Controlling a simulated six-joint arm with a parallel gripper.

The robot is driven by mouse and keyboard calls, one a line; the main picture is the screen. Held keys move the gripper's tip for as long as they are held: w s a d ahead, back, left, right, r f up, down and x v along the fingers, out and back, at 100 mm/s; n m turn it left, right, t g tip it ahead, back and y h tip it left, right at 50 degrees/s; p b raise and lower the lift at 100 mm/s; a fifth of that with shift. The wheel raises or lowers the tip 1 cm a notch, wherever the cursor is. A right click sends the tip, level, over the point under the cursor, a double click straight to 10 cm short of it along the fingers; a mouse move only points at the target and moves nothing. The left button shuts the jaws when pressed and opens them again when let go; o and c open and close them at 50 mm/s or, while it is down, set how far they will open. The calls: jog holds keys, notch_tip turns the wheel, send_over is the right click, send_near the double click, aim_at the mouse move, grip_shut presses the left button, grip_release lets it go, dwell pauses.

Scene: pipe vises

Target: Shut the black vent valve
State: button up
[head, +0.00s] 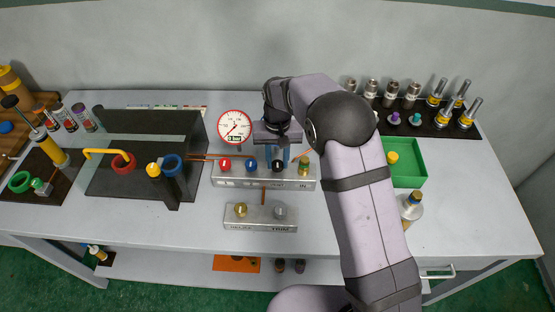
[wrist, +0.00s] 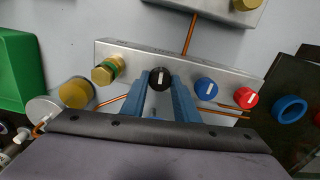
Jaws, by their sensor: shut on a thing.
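The black vent valve knob (wrist: 158,80) is on top of a silver manifold block (wrist: 200,69), and a white pointer line shows on its face, running roughly along the fingers. My gripper (wrist: 158,82) has its blue fingers shut on the sides of this knob. In the head view, my gripper (head: 278,160) comes down over the back of the block, with the black knob (head: 278,167) between its fingertips. A blue knob (wrist: 206,88) and a red knob (wrist: 246,97) stand to the right in the wrist view. A brass fitting with a green band (wrist: 107,70) is on the other side.
A round pressure gauge (head: 235,126) stands behind the block. A green tray (head: 407,177) and a bottle (head: 411,207) are to the right. A dark vise stand (head: 150,150) is left.

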aim_at(277, 164)
jog(key=shift+m, duration=0.6)
jog(key=o, duration=1.1)
jog(key=shift+c, duration=0.2)
jog(key=shift+r, duration=0.1)
jog(key=shift+r+b, duration=1.2)
jog(key=shift+r, duration=2.45)
